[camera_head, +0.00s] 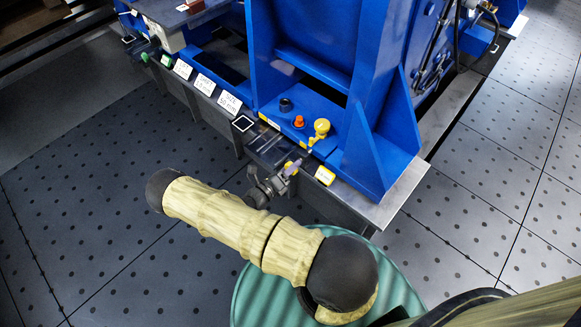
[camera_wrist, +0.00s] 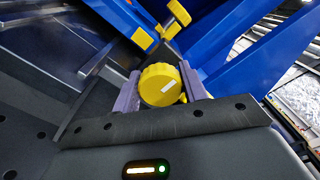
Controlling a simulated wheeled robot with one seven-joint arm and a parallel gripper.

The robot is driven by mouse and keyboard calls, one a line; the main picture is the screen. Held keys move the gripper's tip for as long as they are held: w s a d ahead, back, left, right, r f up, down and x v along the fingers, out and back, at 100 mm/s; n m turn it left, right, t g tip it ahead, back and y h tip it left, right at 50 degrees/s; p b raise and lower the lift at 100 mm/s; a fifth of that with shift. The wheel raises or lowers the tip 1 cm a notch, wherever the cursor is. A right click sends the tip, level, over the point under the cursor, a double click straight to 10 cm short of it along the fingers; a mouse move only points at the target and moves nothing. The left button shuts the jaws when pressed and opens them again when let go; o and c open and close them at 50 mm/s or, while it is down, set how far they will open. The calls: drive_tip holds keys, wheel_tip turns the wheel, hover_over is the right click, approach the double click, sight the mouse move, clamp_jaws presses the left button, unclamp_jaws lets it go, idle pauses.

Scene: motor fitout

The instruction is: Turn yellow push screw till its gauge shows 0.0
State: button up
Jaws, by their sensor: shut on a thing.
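My gripper (camera_wrist: 160,91) is shut on this knob, one purple finger pad on each side. In the head view my gripper (camera_head: 290,168) is at the front edge of the blue motor base, and the knob is mostly hidden there. A small yellow-edged plate (camera_head: 325,175), perhaps the gauge, is just right of my gripper. No reading is legible on it. The screw's shaft is hidden behind the knob in the wrist view.
A yellow-headed bolt (camera_head: 321,129), an orange knob (camera_head: 299,121) and a dark cap (camera_head: 285,104) stand on the blue base (camera_head: 345,150). White labelled cards (camera_head: 205,84) line the front rail to the left.

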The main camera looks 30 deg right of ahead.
drive_tip(key=o, duration=1)
drive_tip(key=shift+a, duration=0.1)
drive_tip(key=p+v, duration=0.2)
drive_tip(key=v, duration=1.5)
drive_tip(key=shift+a+p, duration=0.15)
drive_tip(key=shift+p, duration=0.25)
